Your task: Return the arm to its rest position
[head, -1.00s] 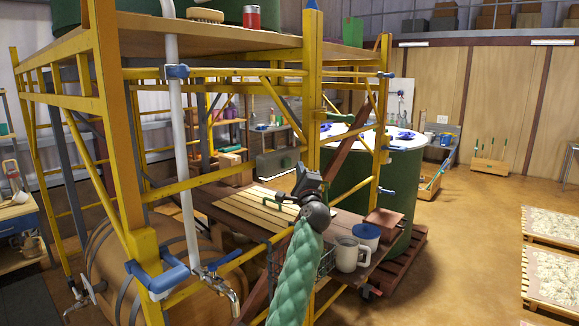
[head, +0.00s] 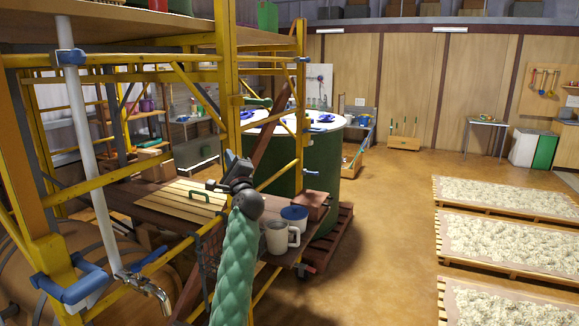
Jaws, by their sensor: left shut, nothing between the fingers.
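My left arm, in a green quilted sleeve (head: 238,265), rises from the bottom of the head view. My left gripper (head: 227,170) is at its end, dark grey and shut, with nothing held. It shows in front of the yellow scaffold post and a slatted wooden board (head: 170,198). I cannot tell how far it is from the post. My right gripper is not in view.
Yellow scaffolding (head: 228,80) with a white pipe (head: 85,140) and tap stands at the left. A large green vat (head: 335,170) stands behind. Open floor (head: 385,230) lies to the right.

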